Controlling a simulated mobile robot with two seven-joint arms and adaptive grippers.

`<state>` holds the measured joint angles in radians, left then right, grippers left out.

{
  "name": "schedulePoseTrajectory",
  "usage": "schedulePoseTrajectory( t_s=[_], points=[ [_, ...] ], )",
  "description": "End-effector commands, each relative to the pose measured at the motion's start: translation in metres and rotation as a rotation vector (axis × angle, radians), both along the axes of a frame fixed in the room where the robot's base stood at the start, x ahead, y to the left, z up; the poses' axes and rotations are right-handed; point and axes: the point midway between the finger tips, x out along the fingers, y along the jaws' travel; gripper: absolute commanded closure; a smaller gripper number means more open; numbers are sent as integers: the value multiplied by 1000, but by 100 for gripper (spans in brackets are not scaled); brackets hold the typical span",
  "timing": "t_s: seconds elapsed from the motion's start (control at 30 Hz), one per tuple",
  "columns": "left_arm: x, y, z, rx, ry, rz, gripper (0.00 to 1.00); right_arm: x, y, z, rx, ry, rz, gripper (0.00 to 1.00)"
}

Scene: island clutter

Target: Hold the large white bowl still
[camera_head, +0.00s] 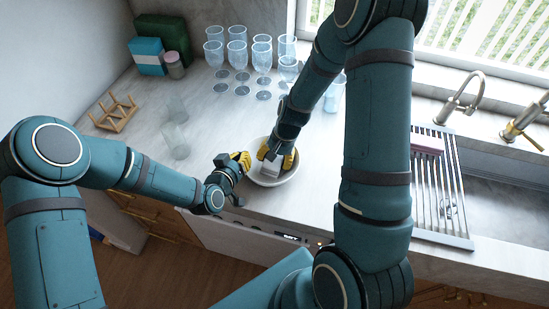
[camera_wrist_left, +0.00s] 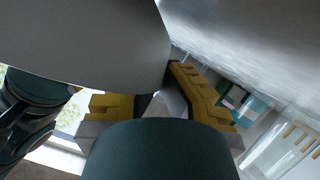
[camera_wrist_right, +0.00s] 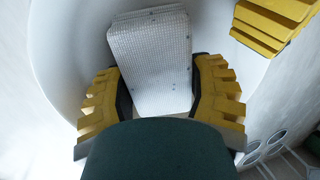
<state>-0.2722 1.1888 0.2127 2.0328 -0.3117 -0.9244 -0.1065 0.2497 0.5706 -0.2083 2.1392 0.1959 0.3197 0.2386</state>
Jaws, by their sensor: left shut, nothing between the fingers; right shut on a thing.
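The large white bowl (camera_head: 277,183) stands upright on the counter near its front edge. My left gripper (camera_head: 243,161) is at the bowl's left rim, shut with nothing between its fingers. In the left wrist view a large pale curved surface, seemingly the bowl's outer wall (camera_wrist_left: 95,45), fills the upper left beside the fingers (camera_wrist_left: 155,98). My right gripper (camera_head: 276,160) reaches down into the bowl, shut on a white textured block (camera_wrist_right: 155,60). The right wrist view shows the block between its yellow fingers (camera_wrist_right: 160,95), inside the bowl's wall (camera_wrist_right: 60,50). Whether the left fingers touch the rim is unclear.
Several stemmed glasses (camera_head: 238,58) stand behind the bowl, and two clear tumblers (camera_head: 176,140) stand to the left. A wooden rack (camera_head: 113,112), a blue box (camera_head: 147,57) and a lidded jar (camera_head: 175,66) are farther left. A drying rack (camera_head: 440,190) and sink are right.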

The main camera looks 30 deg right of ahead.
Motion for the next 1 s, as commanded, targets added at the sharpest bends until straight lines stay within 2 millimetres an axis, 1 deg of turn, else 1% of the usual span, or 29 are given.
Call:
schedulePoseTrajectory(
  t_s=[0.03,0.17,0.43,0.77,1.0],
  points=[
    [3,4,-3,6,1,10,100,1,2,-1,-3,2,-1,69],
    [3,4,-3,5,1,9,100,4,8,0,-1,1,-1,69],
    [1,2,-2,4,0,5,100,5,10,1,1,0,1,69],
    [1,1,-1,3,2,3,100,-7,0,-1,2,1,0,69],
    [2,3,-2,4,0,7,100,-8,-2,-2,1,2,0,70]
  ],
)
